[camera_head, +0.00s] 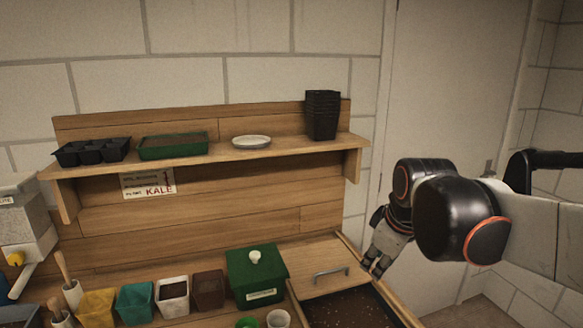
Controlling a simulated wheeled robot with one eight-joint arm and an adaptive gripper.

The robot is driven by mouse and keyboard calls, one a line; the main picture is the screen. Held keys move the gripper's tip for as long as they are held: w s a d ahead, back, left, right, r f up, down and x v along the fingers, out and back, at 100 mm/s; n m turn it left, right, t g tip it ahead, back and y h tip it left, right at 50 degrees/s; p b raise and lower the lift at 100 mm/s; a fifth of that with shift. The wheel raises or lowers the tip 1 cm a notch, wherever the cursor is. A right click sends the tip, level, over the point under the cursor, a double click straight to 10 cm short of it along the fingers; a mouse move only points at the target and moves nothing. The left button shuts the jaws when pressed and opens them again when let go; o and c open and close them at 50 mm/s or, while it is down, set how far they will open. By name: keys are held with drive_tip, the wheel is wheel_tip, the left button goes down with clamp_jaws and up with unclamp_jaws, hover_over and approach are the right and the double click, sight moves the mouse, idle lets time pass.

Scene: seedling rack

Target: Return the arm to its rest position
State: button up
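My arm reaches in from the right edge, with its dark rounded joints in front of the pale door. My gripper (374,266) hangs at the arm's end, pointing down, near the right edge of the bench and above the dark soil tray (345,303). Its fingers look small and close together, and whether they are open or shut is unclear. No held object shows at the fingertips.
A wooden shelf (215,152) holds seed trays, a white saucer (251,141) and stacked black pots (322,115). Below stand a green lidded box (257,277) and several small coloured pots. A wooden board with a handle (331,272) lies beside the box.

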drive_tip(key=s+d+f+m+t, duration=0.1)
drive_tip(key=s+m, duration=0.3)
drive_tip(key=s, duration=0.4)
drive_tip(key=s+f+m+t, duration=0.1)
drive_tip(key=s+f+m, duration=0.3)
drive_tip(key=s, duration=0.4)
drive_tip(key=shift+s+d+f+m, duration=0.25)
drive_tip(key=shift+d+f+m, duration=0.1)
drive_tip(key=shift+m, duration=0.15)
